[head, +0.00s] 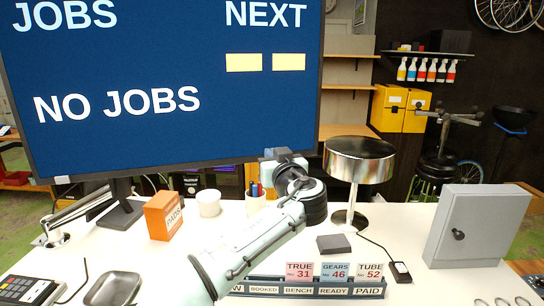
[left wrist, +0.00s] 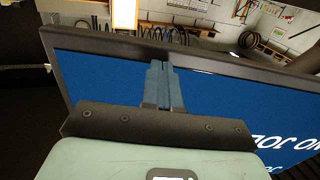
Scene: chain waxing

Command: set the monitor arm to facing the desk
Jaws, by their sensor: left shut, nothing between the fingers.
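The monitor (head: 150,130) is a large blue screen in a dark frame, filling the upper left of the head view, tilted slightly and turned towards me. A silver arm (head: 78,208) runs from a desk clamp at the left up behind it. My left gripper (head: 282,154) is at the monitor's lower right edge. In the left wrist view its two blue-grey fingers (left wrist: 163,82) are shut together with nothing between them, in front of the monitor's frame (left wrist: 100,48). I cannot tell whether they touch it. My right gripper is not in view.
The white desk (head: 400,225) holds an orange box (head: 164,215), white cups, a chrome lamp (head: 358,165), a row of job tags (head: 305,290), a grey metal cabinet (head: 482,225), a metal tray (head: 110,287) and a card terminal (head: 28,290). Shelves and bikes stand behind.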

